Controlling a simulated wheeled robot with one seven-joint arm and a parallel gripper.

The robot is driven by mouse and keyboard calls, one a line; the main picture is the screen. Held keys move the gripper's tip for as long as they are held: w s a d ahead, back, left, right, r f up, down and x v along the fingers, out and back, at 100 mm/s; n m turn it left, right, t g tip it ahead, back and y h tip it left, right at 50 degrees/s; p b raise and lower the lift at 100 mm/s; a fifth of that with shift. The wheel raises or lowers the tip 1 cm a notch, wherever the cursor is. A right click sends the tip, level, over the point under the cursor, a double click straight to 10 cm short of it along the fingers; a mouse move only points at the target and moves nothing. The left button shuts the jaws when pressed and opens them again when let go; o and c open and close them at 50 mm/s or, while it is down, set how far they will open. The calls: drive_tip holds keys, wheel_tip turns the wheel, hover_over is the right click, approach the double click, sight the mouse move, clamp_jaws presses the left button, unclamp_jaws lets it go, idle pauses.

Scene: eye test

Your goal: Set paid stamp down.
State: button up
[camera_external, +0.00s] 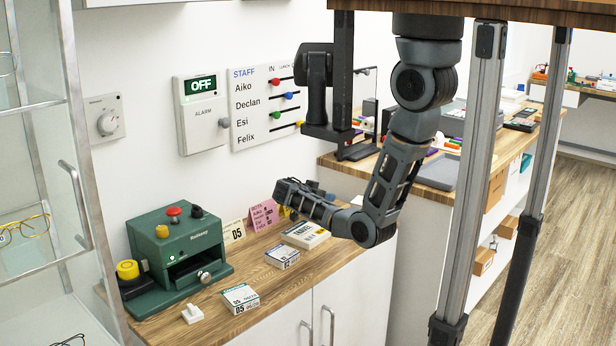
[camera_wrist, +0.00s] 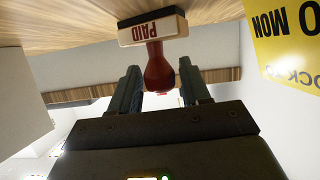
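The paid stamp (camera_wrist: 154,55) shows in the wrist view, which is upside down here. It has a red-brown knob handle and a pale base with a "PAID" label and a dark face. The stamp appears upright with a slight tilt. I cannot tell how far its base is from the wooden counter. In the external view my gripper (camera_external: 281,190) is above the counter (camera_external: 335,262); I cannot make out the stamp there.
A green machine (camera_external: 180,250) stands at the counter's left. A white switch (camera_external: 192,314) and small boxes (camera_external: 240,298), (camera_external: 282,257), (camera_external: 305,235) lie on the counter. Cards stand at the back, including a pink one (camera_external: 263,214); a yellow sign (camera_wrist: 290,45) shows in the wrist view. Bare wood separates the boxes.

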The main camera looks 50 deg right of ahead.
drive_tip(key=shift+o, duration=1.1)
drive_tip(key=shift+r+p, duration=0.3)
drive_tip(key=shift+p, duration=0.1)
drive_tip(key=b+v, duration=0.3)
drive_tip(key=v, duration=0.9)
drive_tip(key=shift+f, duration=0.15)
